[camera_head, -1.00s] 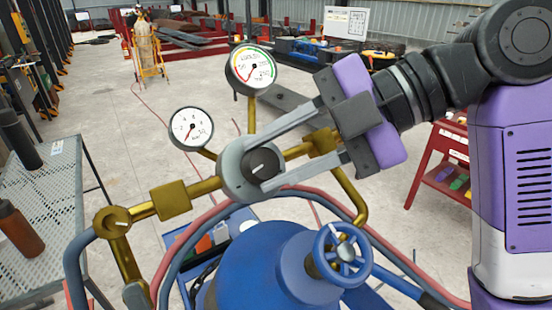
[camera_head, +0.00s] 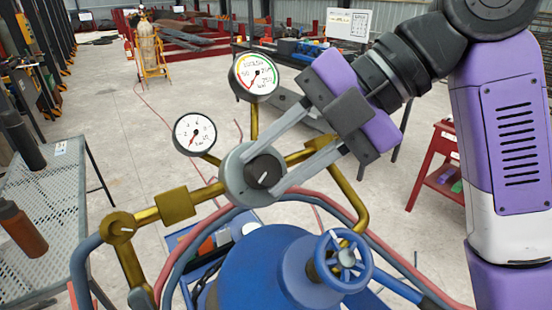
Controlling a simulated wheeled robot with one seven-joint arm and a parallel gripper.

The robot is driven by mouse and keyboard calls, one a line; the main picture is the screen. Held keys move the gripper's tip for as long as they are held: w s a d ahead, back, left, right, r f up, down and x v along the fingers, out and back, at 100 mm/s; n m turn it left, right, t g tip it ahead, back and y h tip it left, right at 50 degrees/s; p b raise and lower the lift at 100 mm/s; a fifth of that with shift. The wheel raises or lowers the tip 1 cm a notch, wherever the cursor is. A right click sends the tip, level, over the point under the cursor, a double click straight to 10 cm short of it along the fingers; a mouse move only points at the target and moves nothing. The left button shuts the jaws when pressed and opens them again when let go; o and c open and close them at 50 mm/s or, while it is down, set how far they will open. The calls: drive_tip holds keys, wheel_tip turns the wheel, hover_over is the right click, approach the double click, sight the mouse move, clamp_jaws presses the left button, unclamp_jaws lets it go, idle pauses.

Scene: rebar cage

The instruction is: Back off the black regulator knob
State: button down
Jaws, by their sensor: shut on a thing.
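The black regulator knob (camera_head: 265,170) sits on the front of the round grey regulator body (camera_head: 240,188), with a pale line mark across its face tilted up to the right. My gripper (camera_head: 262,172) reaches in from the upper right. Its two long grey fingers are shut on the knob, one on its upper left side and one on its lower right. The small gauge (camera_head: 194,134) and the larger gauge (camera_head: 254,76) with a coloured rim stand above the regulator on brass stems. The fingers partly hide the knob's edges.
Brass pipework (camera_head: 174,203) runs left and right of the regulator. A blue cylinder (camera_head: 275,270) with a blue handwheel (camera_head: 343,257) stands below, close to red and grey hoses. A mesh table (camera_head: 55,215) with a brown bottle (camera_head: 22,228) is at left.

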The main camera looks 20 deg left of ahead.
drive_tip(key=shift+f, duration=0.1)
drive_tip(key=c, duration=0.9)
unclamp_jaws()
drive_tip(key=v, duration=0.7)
drive_tip(key=shift+d+r, duration=0.2)
drive_tip(key=shift+r, duration=0.15)
